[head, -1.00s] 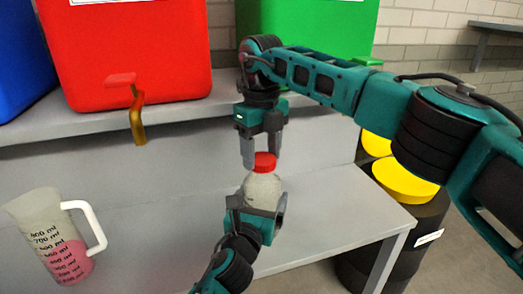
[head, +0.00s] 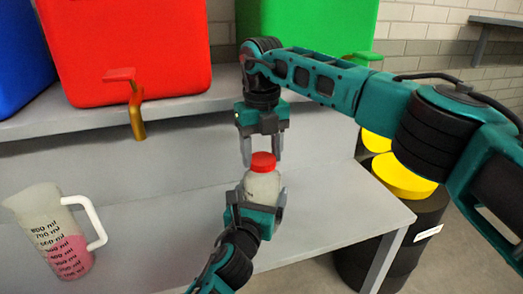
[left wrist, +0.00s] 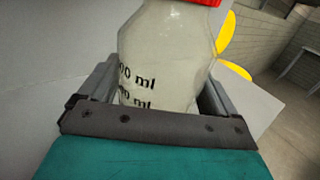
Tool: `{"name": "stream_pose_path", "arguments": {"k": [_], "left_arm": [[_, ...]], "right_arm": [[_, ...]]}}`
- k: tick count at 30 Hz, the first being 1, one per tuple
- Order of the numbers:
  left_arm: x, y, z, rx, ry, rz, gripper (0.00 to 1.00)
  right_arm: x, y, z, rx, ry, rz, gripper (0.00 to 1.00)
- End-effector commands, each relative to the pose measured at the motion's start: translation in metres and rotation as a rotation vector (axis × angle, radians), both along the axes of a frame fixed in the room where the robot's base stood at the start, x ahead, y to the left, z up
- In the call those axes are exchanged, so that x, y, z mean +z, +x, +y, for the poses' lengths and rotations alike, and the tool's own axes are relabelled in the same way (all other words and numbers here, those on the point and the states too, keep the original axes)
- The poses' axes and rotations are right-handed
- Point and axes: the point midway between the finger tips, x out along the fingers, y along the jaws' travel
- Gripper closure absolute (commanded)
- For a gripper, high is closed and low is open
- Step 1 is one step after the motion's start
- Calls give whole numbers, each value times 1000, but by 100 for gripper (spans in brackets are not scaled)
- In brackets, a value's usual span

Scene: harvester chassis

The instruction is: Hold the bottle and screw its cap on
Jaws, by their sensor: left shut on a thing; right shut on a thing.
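The clear bottle (head: 262,187) stands roughly upright in the air, its red cap (head: 262,162) on top. My left gripper (head: 258,204) comes from below and is shut around the bottle's body; dark volume marks on the bottle show between its jaws in the left wrist view (left wrist: 165,70). My right gripper (head: 262,155) points down from above, its two fingers on either side of the cap, shut on it. Only the cap's lower edge shows in the left wrist view (left wrist: 205,3). The threads are hidden.
A measuring jug (head: 55,235) with pink liquid stands at left on the grey bench (head: 150,215). Red (head: 130,50), green (head: 310,25) and blue (head: 20,55) containers stand on the raised shelf behind. Black drums with yellow tops (head: 400,178) stand right of the bench.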

Motion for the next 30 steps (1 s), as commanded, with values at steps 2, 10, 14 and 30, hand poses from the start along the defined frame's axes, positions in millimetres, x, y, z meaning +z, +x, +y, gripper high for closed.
{"name": "stream_pose_path", "arguments": {"k": [2, 10, 14, 30], "left_arm": [[-1, 0, 0, 1, 1, 3, 94], [-1, 0, 0, 1, 1, 3, 94], [-1, 0, 0, 1, 1, 3, 94], [-1, 0, 1, 2, 1, 4, 94]], "right_arm": [[1, 0, -1, -149, 0, -1, 70], [0, 0, -2, -670, 0, -1, 70], [0, 0, -3, -920, 0, -1, 70], [0, -3, -4, -1950, 0, -1, 70]]}}
